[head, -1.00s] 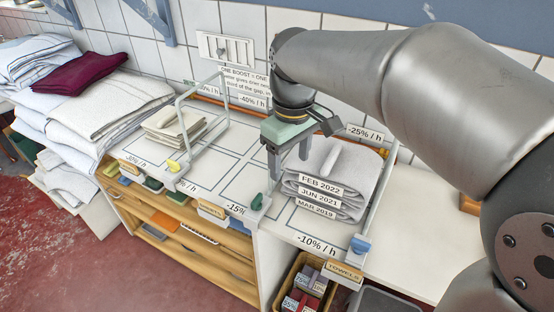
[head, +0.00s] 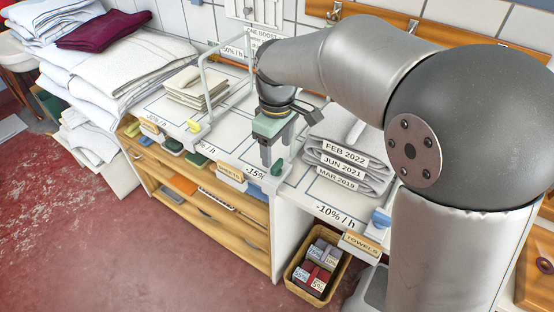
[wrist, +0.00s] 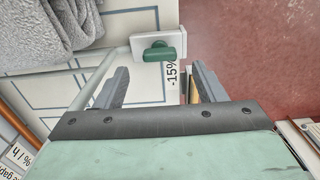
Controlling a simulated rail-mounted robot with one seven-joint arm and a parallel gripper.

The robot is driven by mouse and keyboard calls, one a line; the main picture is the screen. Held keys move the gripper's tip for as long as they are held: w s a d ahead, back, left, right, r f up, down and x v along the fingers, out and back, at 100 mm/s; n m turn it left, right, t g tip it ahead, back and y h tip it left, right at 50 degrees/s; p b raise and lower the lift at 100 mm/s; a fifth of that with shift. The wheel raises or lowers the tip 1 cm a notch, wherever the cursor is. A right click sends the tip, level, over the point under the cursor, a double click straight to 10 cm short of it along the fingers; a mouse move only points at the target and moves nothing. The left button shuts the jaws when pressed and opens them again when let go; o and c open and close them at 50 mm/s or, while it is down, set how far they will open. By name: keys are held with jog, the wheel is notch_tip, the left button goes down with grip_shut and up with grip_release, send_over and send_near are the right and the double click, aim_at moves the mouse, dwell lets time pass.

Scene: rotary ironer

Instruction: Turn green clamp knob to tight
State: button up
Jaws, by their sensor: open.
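The green clamp knob (head: 278,167) sits on a white clamp block at the front edge of the table, by the -15% label. In the wrist view the green knob (wrist: 159,53) is a bar-shaped handle on its white block (wrist: 142,45), lying roughly along the block. My gripper (head: 275,157) is open and points down just above and beside the knob. In the wrist view my gripper (wrist: 160,70) has its two fingers spread to either side of the knob's line, with the knob a little beyond the tips. No contact shows.
A grey towel stack (head: 345,165) with date labels lies right of my gripper. A wire frame (head: 205,85) and folded cloths (head: 195,88) stand to the left. A yellow knob (head: 193,125) and a blue knob (head: 381,218) sit along the front edge.

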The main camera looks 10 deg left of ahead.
aim_at(277, 163)
notch_tip(277, 163, down, 5)
dwell(0.3)
jog(key=c, duration=1)
